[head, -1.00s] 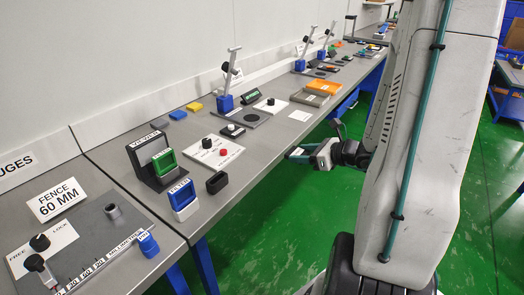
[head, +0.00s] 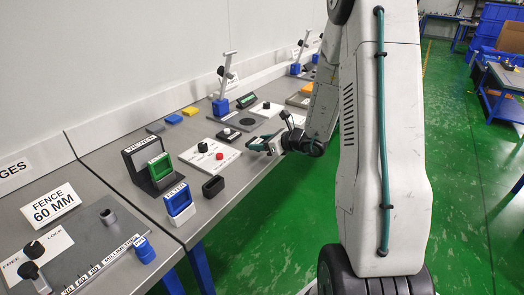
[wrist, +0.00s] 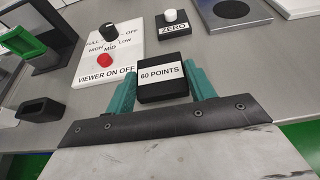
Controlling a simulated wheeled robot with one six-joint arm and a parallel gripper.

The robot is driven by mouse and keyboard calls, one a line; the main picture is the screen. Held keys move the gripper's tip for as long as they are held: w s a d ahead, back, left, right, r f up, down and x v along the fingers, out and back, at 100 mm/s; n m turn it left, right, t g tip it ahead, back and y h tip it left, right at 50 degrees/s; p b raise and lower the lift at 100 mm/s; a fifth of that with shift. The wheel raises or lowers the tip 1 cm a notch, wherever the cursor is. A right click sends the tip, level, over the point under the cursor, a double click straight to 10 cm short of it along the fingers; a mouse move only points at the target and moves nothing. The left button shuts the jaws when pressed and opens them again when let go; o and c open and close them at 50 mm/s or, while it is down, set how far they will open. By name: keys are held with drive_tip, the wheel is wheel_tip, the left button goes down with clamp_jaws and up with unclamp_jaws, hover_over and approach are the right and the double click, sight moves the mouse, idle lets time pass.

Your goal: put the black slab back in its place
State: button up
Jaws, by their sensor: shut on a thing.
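My gripper (wrist: 163,88) is shut on a black slab (wrist: 162,92) with a white label reading "60 POINTS". The slab sits between the two teal fingers in the wrist view. In the head view my gripper (head: 262,143) is over the bench's front edge, just right of the white viewer panel (head: 208,157). The slab cannot be made out clearly there. I cannot tell from the wrist view whether the slab touches the bench.
The viewer panel carries a black knob and a red button. A black ZERO box (wrist: 173,38) with a white button stands behind the slab. A black hollow block (head: 213,186), a blue stamp (head: 179,203) and a green-framed viewer (head: 150,165) stand to the left. Grey bench (head: 110,160) is bare between them.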

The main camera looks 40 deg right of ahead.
sight(262, 156)
wheel_tip(262, 156, down, 3)
drive_tip(key=shift+s+f, duration=0.1)
drive_tip(key=shift+f, duration=0.1)
drive_tip(key=o, duration=1.1)
